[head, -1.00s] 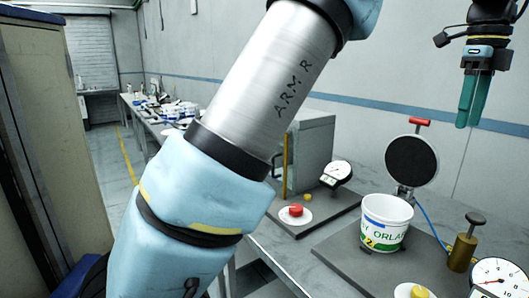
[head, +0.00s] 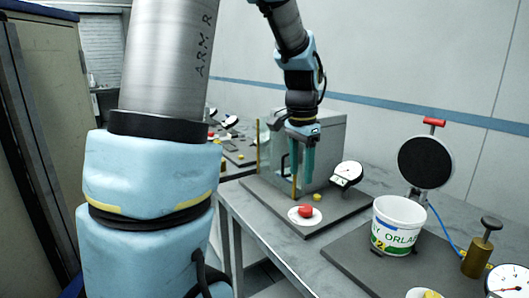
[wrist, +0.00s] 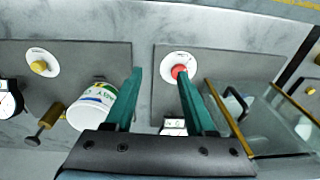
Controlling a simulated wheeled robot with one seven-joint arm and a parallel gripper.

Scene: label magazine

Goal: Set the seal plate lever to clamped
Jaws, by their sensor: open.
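A round black plate (head: 425,162) stands upright on a stand behind the white tub, with a red handle (head: 433,122) at its top. I cannot tell whether this red handle is the seal plate lever. A dark handle (wrist: 235,100) also shows at the grey box. My gripper (head: 302,170) hangs fingers-down in front of the grey box, left of the black plate and apart from it. Its two green fingers are apart with nothing between them; they also show in the wrist view (wrist: 160,74).
A white tub (head: 398,226) stands on the right dark base, near a brass plunger (head: 480,250) and a gauge (head: 506,280). The grey box (head: 325,150), a dial (head: 347,174) and a red button (head: 305,211) are on the left base (head: 345,209). A bench strip between the bases is clear.

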